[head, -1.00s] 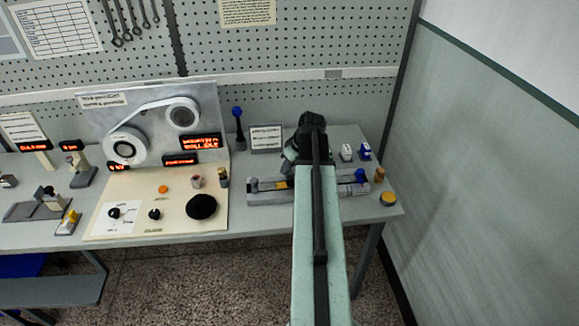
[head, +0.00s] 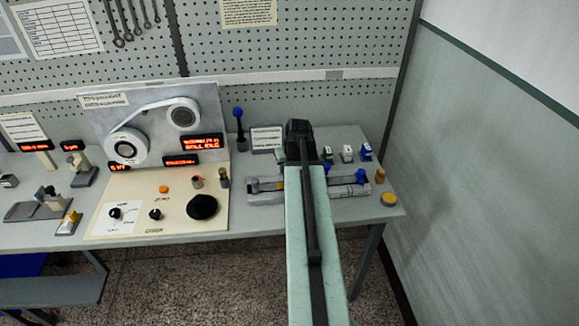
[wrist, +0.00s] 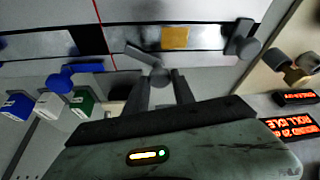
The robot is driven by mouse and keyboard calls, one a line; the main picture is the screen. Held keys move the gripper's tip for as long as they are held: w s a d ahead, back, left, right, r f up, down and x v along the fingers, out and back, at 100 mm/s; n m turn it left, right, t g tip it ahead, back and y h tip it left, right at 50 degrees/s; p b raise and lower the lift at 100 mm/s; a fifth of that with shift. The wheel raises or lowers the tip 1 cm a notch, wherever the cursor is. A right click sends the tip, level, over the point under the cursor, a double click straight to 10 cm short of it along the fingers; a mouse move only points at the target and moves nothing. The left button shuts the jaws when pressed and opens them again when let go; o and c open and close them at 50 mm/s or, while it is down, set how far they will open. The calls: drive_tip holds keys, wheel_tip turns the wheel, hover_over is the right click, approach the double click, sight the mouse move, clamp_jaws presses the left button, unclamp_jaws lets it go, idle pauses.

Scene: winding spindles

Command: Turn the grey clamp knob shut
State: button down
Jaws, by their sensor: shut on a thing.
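In the wrist view, my gripper (wrist: 161,84) is shut on a grey knob (wrist: 159,74) with a flat lever arm pointing up and left. One finger is on each side of it. The knob sits at the near edge of a long metal fixture (wrist: 215,38). A second grey knob (wrist: 243,40) stands at the fixture's right end, apart from my fingers. A blue knob with a lever (wrist: 72,76) is to the left. In the head view, my arm hides the gripper and the gripped knob; the fixture (head: 265,197) shows on both sides.
Green (head: 328,154), white (head: 347,153) and blue (head: 365,151) small blocks stand behind the fixture. A winding panel (head: 100,110) with a black knob (head: 202,207) is to the left. A blue-topped lever (head: 238,125) stands at the back. A yellow button (head: 389,199) is at the right edge.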

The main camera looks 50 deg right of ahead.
drive_tip(key=m+h, duration=0.1)
drive_tip(key=m, duration=0.1)
drive_tip(key=m+g, duration=0.1)
drive_tip(key=m, duration=0.2)
drive_tip(key=shift+w+a+m+h, duration=0.2)
drive_tip(key=shift+m+h, duration=0.1)
drive_tip(key=shift+h, duration=0.1)
drive_tip(key=m+g, duration=0.1)
drive_tip(key=m, duration=0.2)
drive_tip(key=m+g, duration=0.1)
drive_tip(key=m, duration=0.1)
drive_tip(key=shift+w+m+g+h, duration=0.1)
drive_tip(key=shift+m+g+h, duration=0.2)
drive_tip(key=shift+m+h, duration=0.1)
drive_tip(key=c, duration=1.1)
unclamp_jaws()
drive_tip(key=p+v, duration=0.7)
drive_tip(key=shift+a+r, duration=0.1)
drive_tip(key=shift+r, duration=0.3)
